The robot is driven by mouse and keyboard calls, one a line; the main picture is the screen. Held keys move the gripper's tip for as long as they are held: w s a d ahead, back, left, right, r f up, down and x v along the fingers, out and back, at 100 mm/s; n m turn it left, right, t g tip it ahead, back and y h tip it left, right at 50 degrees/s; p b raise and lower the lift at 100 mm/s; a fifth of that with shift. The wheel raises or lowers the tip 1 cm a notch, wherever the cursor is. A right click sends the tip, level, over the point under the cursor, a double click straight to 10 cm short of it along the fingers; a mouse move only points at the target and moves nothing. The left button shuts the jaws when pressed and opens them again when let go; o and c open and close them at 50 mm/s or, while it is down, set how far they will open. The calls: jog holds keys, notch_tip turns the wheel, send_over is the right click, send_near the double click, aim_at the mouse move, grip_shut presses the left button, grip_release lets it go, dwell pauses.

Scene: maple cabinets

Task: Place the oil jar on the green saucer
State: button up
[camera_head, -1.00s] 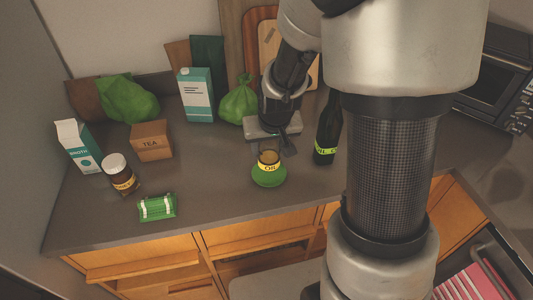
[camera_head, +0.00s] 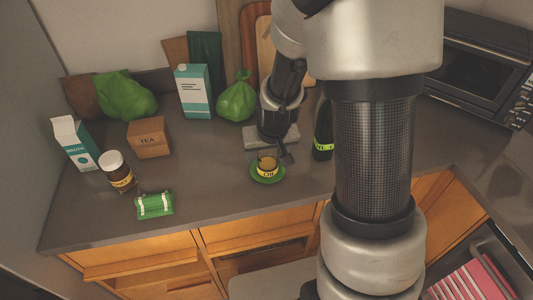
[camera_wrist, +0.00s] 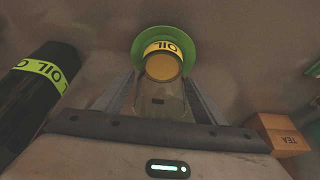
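The oil jar (camera_head: 267,163) is a small clear glass jar with amber contents and a yellow-green OIL label. It stands upright over the green saucer (camera_head: 280,176) and appears to rest on it. In the wrist view the jar (camera_wrist: 163,68) is between the fingers of my gripper (camera_wrist: 161,82), with the saucer (camera_wrist: 196,45) behind it. The fingers are spread, with a visible gap on each side of the jar. In the head view my gripper (camera_head: 279,153) is just behind the jar, and its fingers are partly hidden.
A dark oil bottle (camera_head: 323,135) stands close to my gripper's right. A green bag (camera_head: 237,100) and a carton (camera_head: 194,92) are behind. A tea box (camera_head: 149,138), a brown jar (camera_head: 117,172) and a green packet (camera_head: 154,205) are left. Counter between packet and saucer is clear.

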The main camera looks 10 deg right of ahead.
jog(key=shift+r, duration=0.45)
jog(key=s+r+p, duration=0.1)
jog(key=s+r, duration=0.9)
jog(key=r, duration=0.2)
jog(key=s+r+t+p, duration=0.1)
jog(key=s+r, duration=0.9)
jog(key=r, duration=0.2)
jog(key=shift+r, duration=0.15)
